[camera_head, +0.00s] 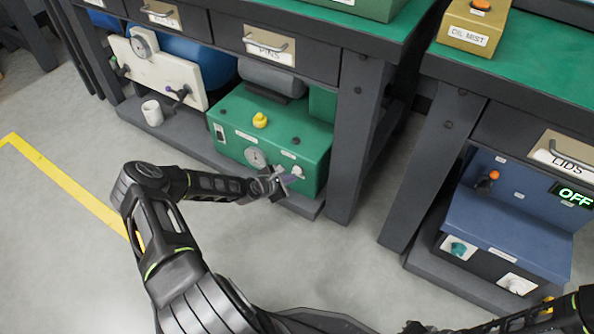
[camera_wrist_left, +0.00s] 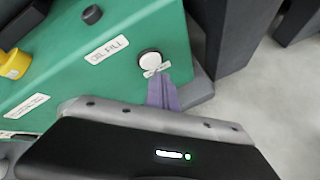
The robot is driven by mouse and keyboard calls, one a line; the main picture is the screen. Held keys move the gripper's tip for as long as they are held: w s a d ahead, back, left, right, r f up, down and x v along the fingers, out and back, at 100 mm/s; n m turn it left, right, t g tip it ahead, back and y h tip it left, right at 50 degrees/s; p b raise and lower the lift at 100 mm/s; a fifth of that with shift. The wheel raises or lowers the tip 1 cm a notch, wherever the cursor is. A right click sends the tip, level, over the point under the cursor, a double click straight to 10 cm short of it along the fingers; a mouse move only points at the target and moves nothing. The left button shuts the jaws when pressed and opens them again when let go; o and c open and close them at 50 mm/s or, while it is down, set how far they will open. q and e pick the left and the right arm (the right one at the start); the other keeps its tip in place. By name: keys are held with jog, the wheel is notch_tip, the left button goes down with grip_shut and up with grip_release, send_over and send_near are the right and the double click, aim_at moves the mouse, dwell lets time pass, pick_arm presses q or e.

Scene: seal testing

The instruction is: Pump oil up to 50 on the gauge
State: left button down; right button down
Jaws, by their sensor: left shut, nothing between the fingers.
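The green oil unit (camera_head: 228,137) sits on the low shelf under the left bench. On its front is a round white dial gauge (camera_head: 256,157); its reading is too small to tell. A white round button (camera_head: 298,171) is at the right of the front and shows in the left wrist view (camera_wrist_left: 150,59). A yellow knob (camera_head: 260,120) is on top. My left gripper (camera_head: 284,182) is shut and empty, its purple fingers (camera_wrist_left: 164,92) close below the button. I cannot tell whether they touch it. Only part of my right arm shows at the bottom right.
A white panel (camera_head: 160,77) with a gauge and a white mug (camera_head: 152,113) are to the left. A bench leg (camera_head: 358,140) stands just right of the unit. A blue machine (camera_head: 515,225) reading OFF is further right. The grey floor in front is clear.

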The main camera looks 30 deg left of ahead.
pick_arm(q)
jog(key=shift+s+p, duration=0.3)
jog(key=shift+s, duration=2.1)
